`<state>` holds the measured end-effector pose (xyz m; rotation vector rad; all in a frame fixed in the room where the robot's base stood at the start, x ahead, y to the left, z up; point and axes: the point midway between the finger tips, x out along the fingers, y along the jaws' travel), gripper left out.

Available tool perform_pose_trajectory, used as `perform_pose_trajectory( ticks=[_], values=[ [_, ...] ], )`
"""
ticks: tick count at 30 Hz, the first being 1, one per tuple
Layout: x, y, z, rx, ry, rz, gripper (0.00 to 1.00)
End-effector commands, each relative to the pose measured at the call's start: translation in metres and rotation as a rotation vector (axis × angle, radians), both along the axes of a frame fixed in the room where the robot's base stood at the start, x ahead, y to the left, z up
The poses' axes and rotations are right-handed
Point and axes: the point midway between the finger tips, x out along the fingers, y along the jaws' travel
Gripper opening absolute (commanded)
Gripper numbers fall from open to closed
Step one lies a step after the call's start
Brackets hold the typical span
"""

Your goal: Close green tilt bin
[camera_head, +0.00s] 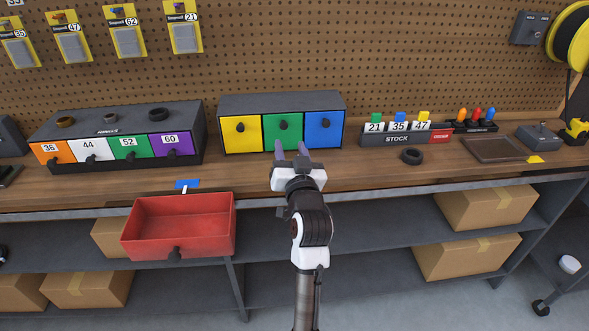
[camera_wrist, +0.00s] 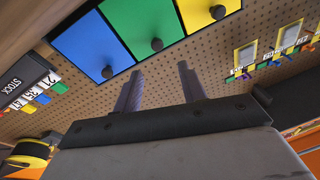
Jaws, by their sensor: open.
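The green tilt bin (camera_head: 275,128) is the middle front of a dark three-bin cabinet, with a dark round knob near its centre. Its face looks about level with the yellow bin (camera_head: 234,138) and blue bin (camera_head: 319,138) beside it. I see no clear gap at its edges. My gripper (camera_head: 290,148) is open and empty, with its two fingertips just in front of the green bin's lower part. In the wrist view the picture is turned over. There the green bin (camera_wrist: 136,22) is ahead of my gripper (camera_wrist: 160,70), and the fingers look apart from the knob.
A numbered bin cabinet (camera_head: 120,118) stands at the left. A red open drawer (camera_head: 185,222) sticks out below the worktop. A stock rack (camera_head: 398,139), a black ring (camera_head: 412,157) and a brown tray (camera_head: 492,150) stand at the right. The worktop before the cabinet is mostly clear.

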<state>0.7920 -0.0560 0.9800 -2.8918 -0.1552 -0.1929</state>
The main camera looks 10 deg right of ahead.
Motion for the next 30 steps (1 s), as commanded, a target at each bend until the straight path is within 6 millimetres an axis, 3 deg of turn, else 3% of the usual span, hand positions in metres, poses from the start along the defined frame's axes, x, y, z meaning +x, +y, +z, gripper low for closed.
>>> perform_pose_trajectory(
  ticks=[3, 9, 25, 28, 30],
  values=[
    [-0.023, -0.002, -0.006, -0.001, -0.001, -0.001, 0.41],
    [-0.044, -0.004, -0.007, -0.001, -0.001, 0.000, 0.41],
    [-0.047, -0.004, -0.006, -0.001, -0.001, 0.001, 0.41],
    [-0.046, 0.015, 0.008, -0.011, -0.042, 0.027, 0.41],
    [-0.046, 0.042, 0.027, -0.024, -0.101, 0.065, 0.41]
  ],
)
